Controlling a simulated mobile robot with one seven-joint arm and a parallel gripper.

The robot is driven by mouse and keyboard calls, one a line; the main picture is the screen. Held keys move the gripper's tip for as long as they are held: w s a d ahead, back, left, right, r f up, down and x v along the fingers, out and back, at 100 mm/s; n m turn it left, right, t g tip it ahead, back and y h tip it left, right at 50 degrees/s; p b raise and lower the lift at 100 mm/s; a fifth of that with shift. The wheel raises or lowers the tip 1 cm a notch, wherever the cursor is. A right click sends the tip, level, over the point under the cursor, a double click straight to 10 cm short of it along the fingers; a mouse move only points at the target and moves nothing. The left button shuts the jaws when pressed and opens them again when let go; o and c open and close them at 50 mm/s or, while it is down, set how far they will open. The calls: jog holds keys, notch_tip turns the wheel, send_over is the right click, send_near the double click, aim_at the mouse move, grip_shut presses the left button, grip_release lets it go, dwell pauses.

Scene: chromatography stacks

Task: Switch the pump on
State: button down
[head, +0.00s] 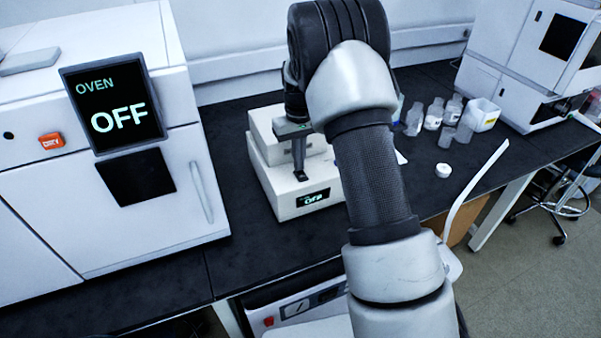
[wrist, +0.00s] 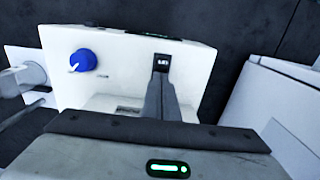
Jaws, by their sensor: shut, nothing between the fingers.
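The pump (head: 264,190) is a white box on the dark bench, with a small front display (head: 313,197) that reads OFF. A black rocker switch (wrist: 161,62) sits on its top face in the wrist view, and a blue knob (wrist: 83,62) is to the left of it. My gripper (head: 299,172) is shut and empty, pointing down over the pump's top. Its fingertips are right at the switch, which also shows in the head view (head: 300,176). I cannot tell whether they touch it. My arm hides the pump's right side in the head view.
A white oven (head: 190,185) with a display reading OFF stands left of the pump. Several small bottles (head: 433,115) and a white cap (head: 443,170) stand to the right. A large white instrument (head: 500,65) is at the back right. Dark bench in front of the pump is clear.

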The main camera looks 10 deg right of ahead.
jog(key=shift+f, duration=0.25)
jog(key=shift+r+p, duration=2.05)
jog(key=shift+r, duration=1.5)
